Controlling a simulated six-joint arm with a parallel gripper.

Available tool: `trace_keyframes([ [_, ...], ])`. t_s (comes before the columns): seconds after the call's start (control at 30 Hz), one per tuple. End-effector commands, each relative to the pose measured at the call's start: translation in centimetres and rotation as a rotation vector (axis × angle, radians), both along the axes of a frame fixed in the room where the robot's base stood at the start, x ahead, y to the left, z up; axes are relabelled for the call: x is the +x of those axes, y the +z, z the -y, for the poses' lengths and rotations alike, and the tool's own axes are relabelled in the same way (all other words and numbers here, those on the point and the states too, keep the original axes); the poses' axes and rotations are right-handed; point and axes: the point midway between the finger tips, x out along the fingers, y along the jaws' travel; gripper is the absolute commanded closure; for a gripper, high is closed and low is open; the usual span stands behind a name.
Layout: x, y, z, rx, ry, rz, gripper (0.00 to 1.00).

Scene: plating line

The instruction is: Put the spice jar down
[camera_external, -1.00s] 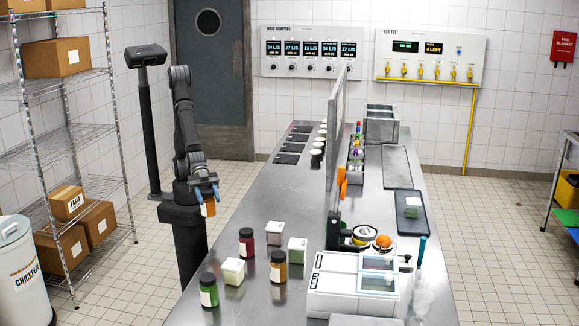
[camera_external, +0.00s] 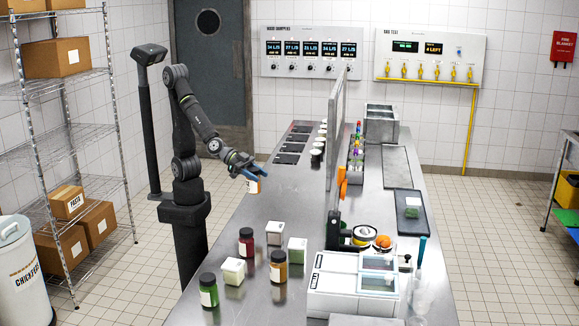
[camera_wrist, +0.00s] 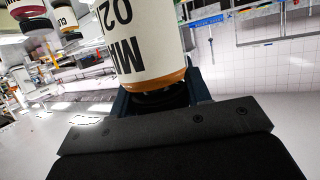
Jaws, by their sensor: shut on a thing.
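My gripper (camera_external: 247,171) is shut on a spice jar (camera_external: 253,185) and holds it above the steel counter (camera_external: 225,209), near the counter's left edge. The jar has a white label and an orange-brown band. In the wrist view the held jar (camera_wrist: 140,45) fills the upper middle, with black printing on its label. The jaws partly hide the jar in the outside view. It appears clear of the counter.
Several jars and tubs stand at the near end of the counter, including a red jar (camera_external: 246,242), an orange jar (camera_external: 278,267) and a green jar (camera_external: 208,290). A white machine (camera_external: 340,287) stands to their right. The counter's left middle is clear.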

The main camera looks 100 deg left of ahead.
Motion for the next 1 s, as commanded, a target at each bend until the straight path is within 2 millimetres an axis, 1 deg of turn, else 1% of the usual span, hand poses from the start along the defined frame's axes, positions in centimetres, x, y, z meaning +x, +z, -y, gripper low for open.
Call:
trace_keyframes([
  [0.03,1.1,0.1,-2.5,-0.003,0.074,0.0,0.86],
  [0.07,1.6,0.2,-3.9,-0.002,0.116,0.0,0.86],
  [0.1,2.1,0.2,-5.7,-0.001,0.169,0.0,0.86],
  [0.17,2.8,0.2,-8.5,-0.001,0.25,0.001,0.86],
  [0.2,3.2,0.2,-10.3,-0.001,0.305,-0.001,0.86],
  [0.27,3.5,0.2,-13.2,-0.001,0.387,0.001,0.86],
  [0.3,3.7,0.2,-15.1,-0.001,0.443,0.0,0.86],
  [0.37,3.7,0.1,-17.9,-0.001,0.526,0.001,0.86],
  [0.4,3.6,0.0,-19.8,-0.001,0.581,0.0,0.86],
  [0.47,3.3,-0.2,-22.6,0.0,0.664,-0.001,0.86],
  [0.5,2.9,-0.3,-24.5,0.0,0.721,-0.001,0.86],
  [0.6,1.8,-0.7,-28.7,-0.001,0.853,0.0,0.86],
  [0.7,0.4,-1.1,-32.2,0.0,0.967,0.0,0.86],
  [0.8,-0.8,-1.4,-34.7,0.0,1.052,0.0,0.86],
  [0.9,-1.7,-1.7,-36.3,0.0,1.108,0.001,0.86],
  [1.0,-2.2,-2.0,-37.2,-0.001,1.137,0.0,0.86],
])
